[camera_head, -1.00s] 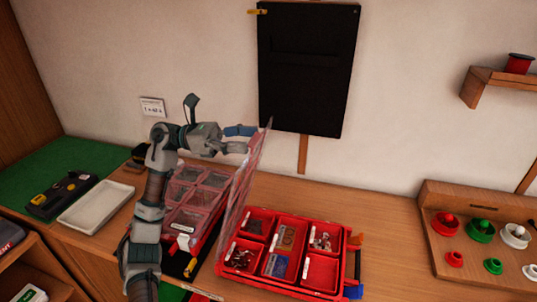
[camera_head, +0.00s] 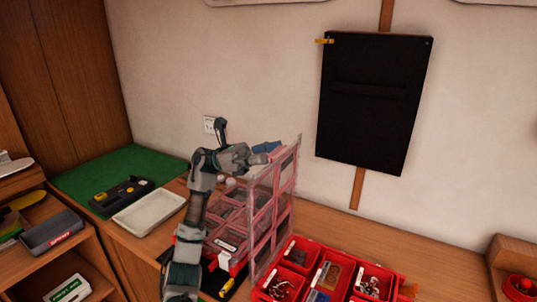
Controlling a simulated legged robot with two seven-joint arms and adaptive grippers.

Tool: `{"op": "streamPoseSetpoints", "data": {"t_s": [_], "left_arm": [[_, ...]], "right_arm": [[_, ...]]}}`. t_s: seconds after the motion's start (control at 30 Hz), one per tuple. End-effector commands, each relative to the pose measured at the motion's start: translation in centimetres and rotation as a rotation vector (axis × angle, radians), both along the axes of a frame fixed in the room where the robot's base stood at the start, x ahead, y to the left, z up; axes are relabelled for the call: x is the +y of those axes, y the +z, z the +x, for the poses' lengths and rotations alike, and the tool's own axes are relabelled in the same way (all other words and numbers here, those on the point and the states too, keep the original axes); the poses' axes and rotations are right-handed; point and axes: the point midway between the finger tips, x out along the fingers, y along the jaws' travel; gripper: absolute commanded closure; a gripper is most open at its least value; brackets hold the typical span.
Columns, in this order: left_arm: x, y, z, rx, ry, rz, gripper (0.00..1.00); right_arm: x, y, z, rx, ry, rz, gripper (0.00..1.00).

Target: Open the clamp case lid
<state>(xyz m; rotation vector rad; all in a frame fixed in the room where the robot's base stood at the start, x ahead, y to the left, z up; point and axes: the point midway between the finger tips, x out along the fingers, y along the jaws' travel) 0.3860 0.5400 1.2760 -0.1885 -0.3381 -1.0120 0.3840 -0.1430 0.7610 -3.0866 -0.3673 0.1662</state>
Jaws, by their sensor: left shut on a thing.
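The open red case (camera_head: 313,268) sits on the wooden bench at the bottom, its front cut off by the frame. Its clear lid (camera_head: 274,208), with pinkish ribs, stands nearly upright along the case's left side. My left gripper (camera_head: 267,148) is at the lid's top edge, shut on it; the fingertips are partly hidden by the lid. My left arm comes up from the bottom, left of the lid. My right gripper is not in view.
A second case with red compartments (camera_head: 229,236) lies behind my left arm, left of the lid. A pale tray (camera_head: 149,212), a black and yellow tool (camera_head: 122,195) and a green mat (camera_head: 84,180) are further left. A black board (camera_head: 375,100) hangs on the wall.

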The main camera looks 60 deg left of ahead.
Motion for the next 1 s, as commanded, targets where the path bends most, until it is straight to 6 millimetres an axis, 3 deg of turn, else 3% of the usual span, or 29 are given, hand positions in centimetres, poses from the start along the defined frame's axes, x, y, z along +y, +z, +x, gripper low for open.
{"op": "streamPoseSetpoints", "data": {"t_s": [0.07, 0.1, 0.17, 0.57, 0.67, 1.0], "left_arm": [[-0.1, -0.5, 0.3, 0.012, -0.003, 0.006, 1.00], [-0.1, -0.5, 0.3, 0.012, -0.003, 0.006, 0.28], [-0.1, -0.5, 0.3, 0.010, -0.003, 0.004, 0.13], [0.0, -0.2, -0.2, 0.004, 0.000, 0.005, 0.12], [1.1, -0.6, -0.7, 0.004, 0.001, 0.002, 0.12], [7.4, -3.5, -4.2, 0.006, 0.001, -0.001, 0.12]], "right_arm": [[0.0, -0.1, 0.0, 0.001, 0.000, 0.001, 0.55], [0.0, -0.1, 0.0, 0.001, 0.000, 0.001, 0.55], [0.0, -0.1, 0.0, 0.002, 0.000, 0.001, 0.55], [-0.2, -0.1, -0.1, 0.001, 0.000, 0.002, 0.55], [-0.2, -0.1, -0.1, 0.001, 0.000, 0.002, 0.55], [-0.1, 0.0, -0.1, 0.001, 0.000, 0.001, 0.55]]}}
